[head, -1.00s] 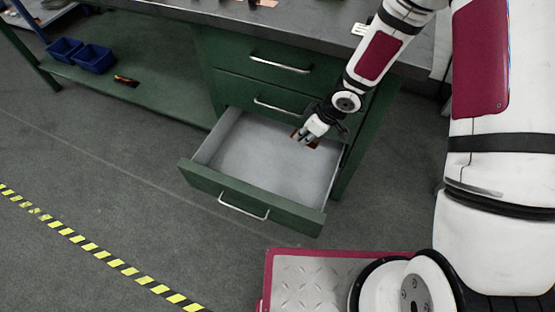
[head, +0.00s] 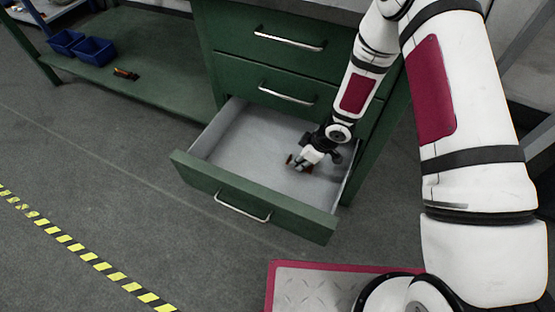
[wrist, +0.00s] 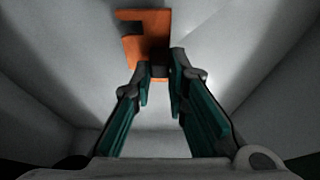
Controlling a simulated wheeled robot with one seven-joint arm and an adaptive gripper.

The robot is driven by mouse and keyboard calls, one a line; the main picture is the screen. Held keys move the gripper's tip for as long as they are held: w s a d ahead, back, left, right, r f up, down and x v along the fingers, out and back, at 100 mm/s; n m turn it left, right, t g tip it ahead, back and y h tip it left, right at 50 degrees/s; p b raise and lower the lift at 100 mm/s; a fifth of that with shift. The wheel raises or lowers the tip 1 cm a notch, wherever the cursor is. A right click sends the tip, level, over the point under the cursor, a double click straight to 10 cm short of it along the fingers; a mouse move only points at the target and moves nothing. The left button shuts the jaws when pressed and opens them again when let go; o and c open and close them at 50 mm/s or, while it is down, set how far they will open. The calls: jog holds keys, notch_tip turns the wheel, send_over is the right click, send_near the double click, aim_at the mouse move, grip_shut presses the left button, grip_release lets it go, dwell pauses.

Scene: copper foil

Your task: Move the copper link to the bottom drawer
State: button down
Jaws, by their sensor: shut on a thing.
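The copper link (wrist: 152,38) is an orange-brown flat piece with a notch on its left side in the wrist view. My gripper (wrist: 160,72) is shut on its near end, and the link sticks out beyond the fingertips. In the head view my gripper (head: 297,162) is inside the open bottom drawer (head: 238,142), toward its right side. The copper link shows there only as small brown bits (head: 290,158) at the fingertips. I cannot tell whether the link touches the drawer floor.
Two closed green drawers with metal handles (head: 288,93) sit above the open one. The drawer's green front panel (head: 300,216) and grey side walls surround my gripper. Blue bins (head: 95,50) and a small dark-orange item (head: 126,74) lie on the lower shelf at left.

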jog(key=a, duration=0.1)
jog(key=w+a, duration=0.1)
jog(key=a+f, duration=0.1)
jog(key=a, duration=0.1)
jog(key=shift+w, duration=0.3)
jog(key=a, duration=0.2)
jog(key=w+a, duration=0.1)
jog(key=shift+w+a+b, duration=0.2)
jog(key=shift+a+b, duration=0.1)
jog(key=shift+a, duration=0.05)
jog(key=shift+d+f+b, duration=0.15)
jog(key=shift+f+b, duration=0.3)
jog(key=shift+f, duration=0.2)
jog(key=c, duration=1.6)
grip_release()
jog(key=shift+f, duration=0.1)
jog(key=shift+o, duration=0.2)
